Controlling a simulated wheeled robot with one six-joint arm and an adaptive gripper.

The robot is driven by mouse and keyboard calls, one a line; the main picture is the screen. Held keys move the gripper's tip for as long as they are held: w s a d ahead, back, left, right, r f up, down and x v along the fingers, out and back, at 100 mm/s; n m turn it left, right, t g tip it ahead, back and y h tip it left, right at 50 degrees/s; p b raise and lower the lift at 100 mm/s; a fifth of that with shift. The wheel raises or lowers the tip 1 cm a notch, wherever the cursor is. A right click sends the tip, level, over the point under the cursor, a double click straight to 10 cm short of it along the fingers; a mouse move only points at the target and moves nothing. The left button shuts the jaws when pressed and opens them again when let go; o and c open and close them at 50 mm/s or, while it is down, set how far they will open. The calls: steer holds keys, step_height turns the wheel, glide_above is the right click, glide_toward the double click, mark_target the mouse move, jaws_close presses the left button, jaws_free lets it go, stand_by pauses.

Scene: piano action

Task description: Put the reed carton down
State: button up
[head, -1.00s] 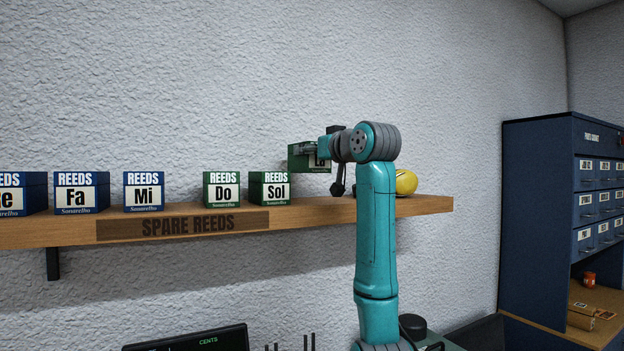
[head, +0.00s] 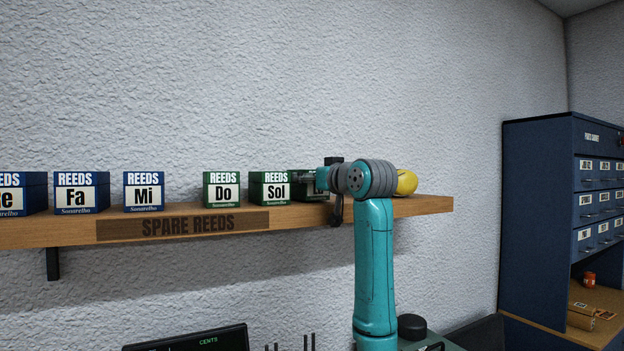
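The reed carton in my gripper is a green box (head: 312,194), mostly hidden behind my gripper and the Sol carton. It is low at the shelf (head: 330,211), just right of the green Sol carton (head: 270,190). I cannot tell whether its base touches the shelf or whether it touches the Sol carton. My gripper (head: 308,179) is at the carton's near side, and its fingers appear closed on it. The fingertips are partly hidden by the wrist.
Left of Sol stand the green Do carton (head: 222,190) and blue Mi (head: 144,192), Fa (head: 82,193) and another blue carton (head: 22,193). A gap lies between Mi and Do. A yellow object (head: 406,182) sits behind my arm. A blue cabinet (head: 540,220) stands right.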

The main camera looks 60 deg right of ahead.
steer(key=shift+f, duration=0.2)
steer(key=o, duration=1.6)
